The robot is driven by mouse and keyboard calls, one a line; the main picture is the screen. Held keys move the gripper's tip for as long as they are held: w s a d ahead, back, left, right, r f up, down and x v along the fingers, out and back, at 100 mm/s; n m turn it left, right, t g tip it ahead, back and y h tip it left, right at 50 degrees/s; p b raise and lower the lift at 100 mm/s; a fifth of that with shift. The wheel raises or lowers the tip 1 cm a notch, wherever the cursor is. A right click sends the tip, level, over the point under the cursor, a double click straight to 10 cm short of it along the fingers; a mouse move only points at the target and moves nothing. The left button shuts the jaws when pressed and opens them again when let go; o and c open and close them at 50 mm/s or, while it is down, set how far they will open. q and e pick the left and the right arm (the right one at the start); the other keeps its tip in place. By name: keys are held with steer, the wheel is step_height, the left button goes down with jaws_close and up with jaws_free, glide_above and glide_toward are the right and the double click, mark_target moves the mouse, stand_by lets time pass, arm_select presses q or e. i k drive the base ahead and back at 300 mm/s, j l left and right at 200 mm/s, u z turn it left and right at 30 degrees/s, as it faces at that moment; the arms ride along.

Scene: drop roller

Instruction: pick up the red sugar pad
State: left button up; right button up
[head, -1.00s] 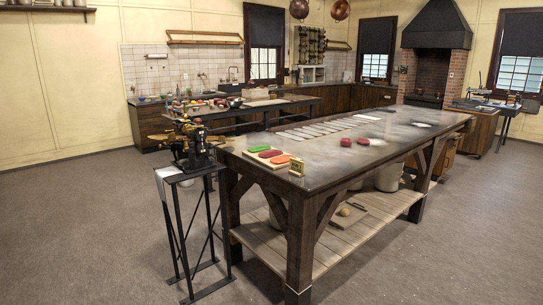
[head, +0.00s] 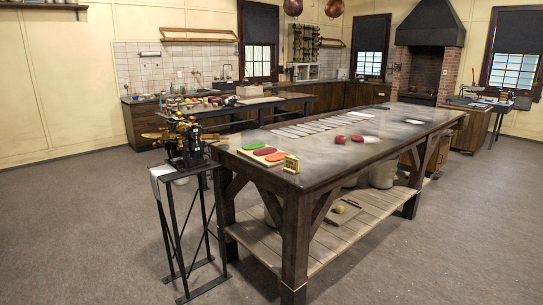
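The red sugar pad (head: 265,151) lies flat on a small pale board (head: 254,158) at the near left end of the long dark table (head: 310,172). It sits between a green pad (head: 253,146) and an orange pad (head: 276,157). Two darker red rounded pieces (head: 341,139) lie farther along the table. Neither of my grippers is in view.
A black and brass roller machine (head: 184,140) stands on a tall metal stand (head: 172,215) beside the table's near left corner. Pale strips lie along the tabletop. The floor in front (head: 420,265) is clear.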

mark_target(266, 151)
steer(key=i+j+z, duration=0.3)
steer(key=i+j, duration=0.5)
